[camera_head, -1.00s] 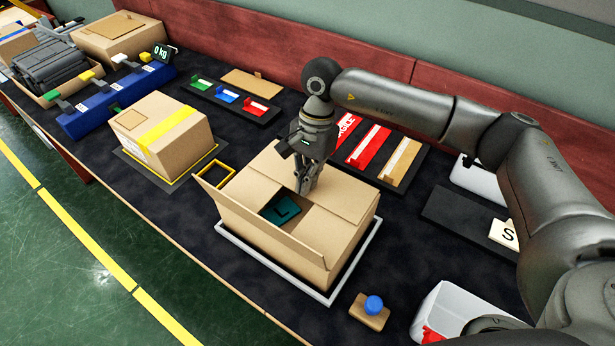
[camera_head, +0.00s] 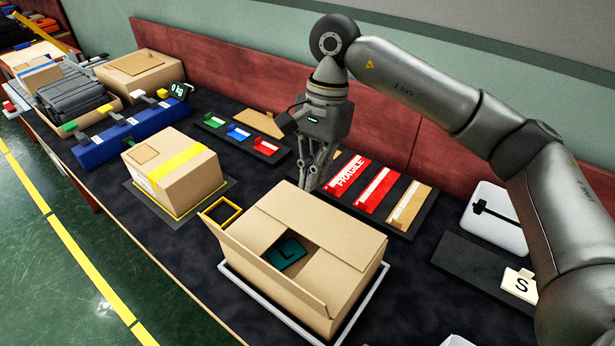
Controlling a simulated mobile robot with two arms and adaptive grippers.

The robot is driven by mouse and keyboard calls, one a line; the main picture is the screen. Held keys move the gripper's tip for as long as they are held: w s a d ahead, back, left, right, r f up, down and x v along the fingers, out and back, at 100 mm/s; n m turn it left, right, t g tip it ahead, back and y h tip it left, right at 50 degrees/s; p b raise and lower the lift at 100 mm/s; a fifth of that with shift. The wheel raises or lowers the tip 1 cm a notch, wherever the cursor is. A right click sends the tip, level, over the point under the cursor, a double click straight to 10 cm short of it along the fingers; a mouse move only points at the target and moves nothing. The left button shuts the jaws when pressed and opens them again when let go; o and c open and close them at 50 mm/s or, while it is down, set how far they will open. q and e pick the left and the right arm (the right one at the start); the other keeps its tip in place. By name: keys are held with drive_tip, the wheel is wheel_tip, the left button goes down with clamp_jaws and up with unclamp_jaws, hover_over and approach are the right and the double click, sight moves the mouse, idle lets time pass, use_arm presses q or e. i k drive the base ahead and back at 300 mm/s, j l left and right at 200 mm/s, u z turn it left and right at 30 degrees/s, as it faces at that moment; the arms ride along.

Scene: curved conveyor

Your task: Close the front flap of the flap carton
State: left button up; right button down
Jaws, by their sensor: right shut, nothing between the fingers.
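The flap carton (camera_head: 345,280) stands at the front middle of the table, partly open. Its back and side panels lie folded inward over the top. The front flap (camera_head: 262,268) is up along the near edge, not lying over the opening. A teal piece marked L (camera_head: 287,252) shows inside through the gap. My right gripper (camera_head: 310,187) is shut and empty, pointing down above and behind the carton's back edge, apart from the flap. My left gripper is not in view.
The carton stands on a grey-framed mat (camera_head: 238,275). A taped box (camera_head: 178,172) stands to the left. Racks of red and tan labels (camera_head: 376,192) lie behind to the right.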

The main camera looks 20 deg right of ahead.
sight(308, 298)
drive_tip(key=k+j, duration=0.2)
drive_tip(key=k, duration=0.3)
drive_tip(key=k+j, duration=0.2)
drive_tip(key=k, duration=0.25)
drive_tip(key=k+j, duration=0.2)
drive_tip(key=k, duration=0.3)
drive_tip(key=k+j, duration=0.2)
drive_tip(key=k, duration=0.3)
